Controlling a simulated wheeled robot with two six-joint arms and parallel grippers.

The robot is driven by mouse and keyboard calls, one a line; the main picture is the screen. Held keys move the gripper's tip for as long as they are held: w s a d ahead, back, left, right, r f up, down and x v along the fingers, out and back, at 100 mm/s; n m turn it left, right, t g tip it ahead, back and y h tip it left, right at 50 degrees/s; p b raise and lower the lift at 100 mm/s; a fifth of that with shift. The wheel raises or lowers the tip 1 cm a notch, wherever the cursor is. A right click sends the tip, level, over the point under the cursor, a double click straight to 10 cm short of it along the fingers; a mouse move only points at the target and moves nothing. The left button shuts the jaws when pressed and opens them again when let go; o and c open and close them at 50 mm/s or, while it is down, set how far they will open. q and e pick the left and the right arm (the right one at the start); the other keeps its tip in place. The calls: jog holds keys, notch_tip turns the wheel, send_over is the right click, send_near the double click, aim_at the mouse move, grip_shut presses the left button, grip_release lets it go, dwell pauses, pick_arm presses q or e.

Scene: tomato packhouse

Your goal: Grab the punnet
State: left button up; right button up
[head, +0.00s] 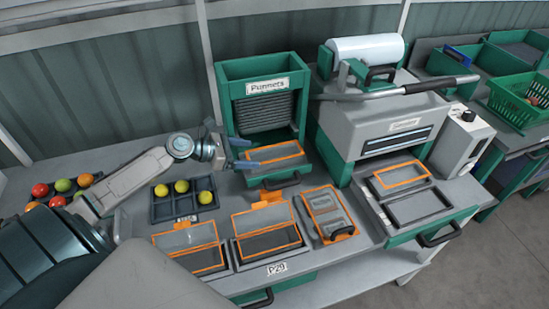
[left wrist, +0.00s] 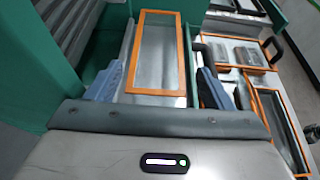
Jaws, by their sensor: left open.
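A clear punnet with an orange rim (head: 275,157) lies in the outfeed of the green dispenser labelled "Punnets" (head: 264,85). It also shows in the left wrist view, as a clear tray with an orange rim (left wrist: 158,92) straight ahead of the fingers. My left gripper (head: 243,154) is open and empty at the left end of this punnet. In the left wrist view its blue fingers (left wrist: 160,90) stand apart, on either side of the punnet's near end. I cannot tell whether they touch it. My right gripper is not in view.
Two orange-rimmed punnets (head: 190,247) (head: 267,232) stand at the bench front beside an orange-framed device (head: 328,213). A dark tray (head: 184,207) holds yellow tomatoes; mixed tomatoes (head: 60,187) lie farther left. The sealer (head: 385,120) stands right of the dispenser.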

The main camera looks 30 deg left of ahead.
aim_at(260, 156)
pick_arm(q)
jog(key=shift+a+f+p+x, duration=0.15)
jog(key=shift+p+x, duration=0.25)
jog(key=shift+x, duration=0.55)
jog(key=shift+a+f+p+x, duration=0.1)
jog(key=shift+f+p+x, duration=0.2)
jog(key=shift+x, duration=0.7)
jog(key=shift+w+d+f, duration=0.25)
jog(key=shift+w+d, duration=0.15)
jog(key=shift+d, duration=0.05)
jog(key=c, duration=0.7)
